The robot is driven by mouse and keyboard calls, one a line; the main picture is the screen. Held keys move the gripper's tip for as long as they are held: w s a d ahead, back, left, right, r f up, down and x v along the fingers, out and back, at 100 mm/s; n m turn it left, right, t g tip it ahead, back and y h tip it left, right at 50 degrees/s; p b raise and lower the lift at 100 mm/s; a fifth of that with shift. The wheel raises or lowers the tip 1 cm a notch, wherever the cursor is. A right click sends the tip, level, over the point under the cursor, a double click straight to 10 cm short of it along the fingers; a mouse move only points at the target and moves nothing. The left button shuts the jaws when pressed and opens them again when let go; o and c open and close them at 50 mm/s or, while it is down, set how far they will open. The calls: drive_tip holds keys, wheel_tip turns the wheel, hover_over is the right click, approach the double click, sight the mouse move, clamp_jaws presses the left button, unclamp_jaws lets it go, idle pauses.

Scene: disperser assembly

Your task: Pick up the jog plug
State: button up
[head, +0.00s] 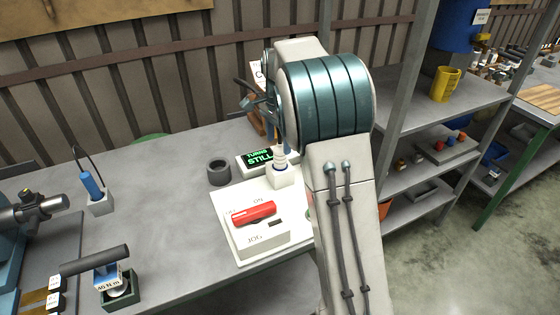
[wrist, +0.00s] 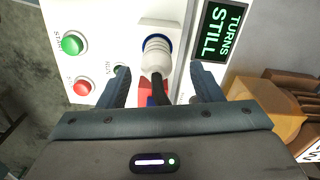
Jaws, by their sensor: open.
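The plug I take for the jog plug is white and ribbed. It stands in a white socket block with a blue ring, at the back right of the white control panel (head: 238,212). In the head view the plug (head: 279,157) shows just left of my arm. In the wrist view the plug (wrist: 157,55) has a dark cable running toward my gripper. My gripper (wrist: 160,77) is open and empty, with one blue-grey finger on each side of the plug and cable, apparently apart from them. My palm hides the cable's lower end.
A red switch (head: 254,213) sits on the panel. Green (wrist: 72,43) and red (wrist: 82,88) buttons lie left in the wrist view. A display reading TURNS STILL (head: 258,157) stands behind, beside a dark ring (head: 219,172). Brown wooden pieces (wrist: 294,92) are at right.

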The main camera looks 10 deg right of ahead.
sight(280, 154)
drive_tip(key=shift+s+d+f, duration=0.15)
drive_tip(key=shift+f, duration=2.6)
drive_tip(key=c, duration=1.2)
